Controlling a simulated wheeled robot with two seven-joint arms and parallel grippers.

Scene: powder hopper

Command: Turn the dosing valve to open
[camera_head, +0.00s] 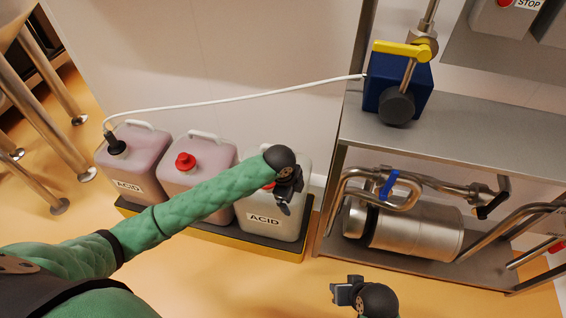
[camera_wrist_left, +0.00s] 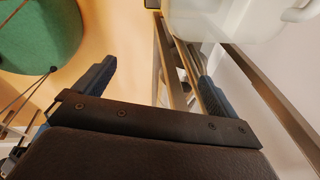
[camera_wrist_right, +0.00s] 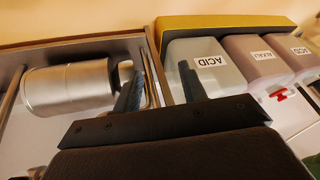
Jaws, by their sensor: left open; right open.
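A valve with a yellow lever (camera_head: 402,50) sits on a steel pipe above a blue pump (camera_head: 384,84) on the steel shelf. The lever lies across the pipe, pointing left. Another valve with a blue handle (camera_head: 388,184) is on the bent pipes below; I cannot tell from labels which one is the dosing valve. My left gripper (camera_head: 287,190) is open and empty, in front of the right-hand acid canister, away from both valves. My right gripper (camera_head: 347,290) is open and empty, low in front of the shelf unit. Neither wrist view clearly shows a valve handle.
Several canisters, two labelled ACID in the head view (camera_head: 129,186), stand in a yellow-edged tray (camera_head: 170,223). A white hose (camera_head: 240,97) runs from the left canister to the blue pump. A steel cylinder (camera_head: 415,228) lies on the lower shelf. The floor in front is clear.

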